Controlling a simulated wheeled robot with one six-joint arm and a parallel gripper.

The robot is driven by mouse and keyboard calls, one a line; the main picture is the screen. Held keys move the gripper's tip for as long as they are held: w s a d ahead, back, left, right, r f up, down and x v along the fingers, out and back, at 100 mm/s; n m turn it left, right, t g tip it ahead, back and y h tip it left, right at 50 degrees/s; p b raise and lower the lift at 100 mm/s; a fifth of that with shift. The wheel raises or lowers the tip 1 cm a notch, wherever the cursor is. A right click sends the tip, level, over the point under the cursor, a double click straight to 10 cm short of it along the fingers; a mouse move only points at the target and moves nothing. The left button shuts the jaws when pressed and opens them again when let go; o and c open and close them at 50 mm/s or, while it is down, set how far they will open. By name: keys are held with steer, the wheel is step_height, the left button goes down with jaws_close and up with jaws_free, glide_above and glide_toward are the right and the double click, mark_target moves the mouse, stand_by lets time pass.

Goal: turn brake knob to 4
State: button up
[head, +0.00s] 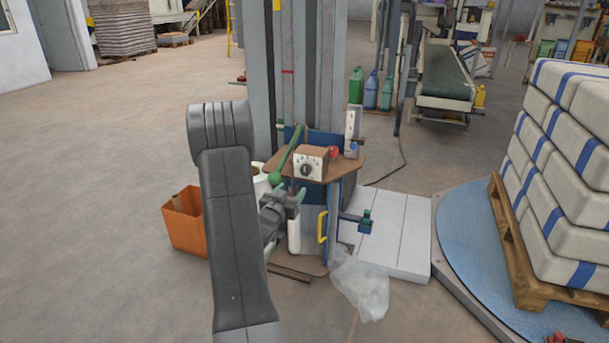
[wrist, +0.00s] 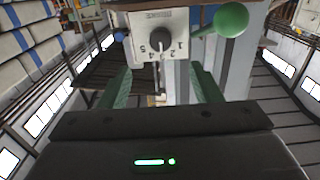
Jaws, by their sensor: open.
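The brake knob (head: 306,170) is a small dark knob on the pale, numbered face of a brown box (head: 317,156). The box sits on the brown top of the post stand. In the wrist view the knob (wrist: 157,45) shows on the white dial plate (wrist: 171,22), which appears upside down, with numbers around the knob. I cannot tell which number it points to. My gripper (head: 293,194) is just below and in front of the box. In the wrist view its green fingers (wrist: 160,80) are open and empty, apart from the knob, which appears beyond them and between them.
A green lever with a ball end (head: 275,178) sticks out left of the box; its ball (wrist: 231,19) also shows in the wrist view. A red button (head: 334,152) is at the right. A yellow handle (head: 322,227) and a clear plastic bag (head: 361,284) are below. Stacked sacks (head: 560,160) stand right.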

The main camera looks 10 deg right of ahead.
mark_target(304, 172)
steer(key=b+x, duration=0.1)
steer(key=x, duration=1)
steer(key=shift+w+d, duration=0.15)
steer(key=shift+d, duration=0.05)
steer(key=shift+b, duration=0.35)
steer(key=c, duration=1)
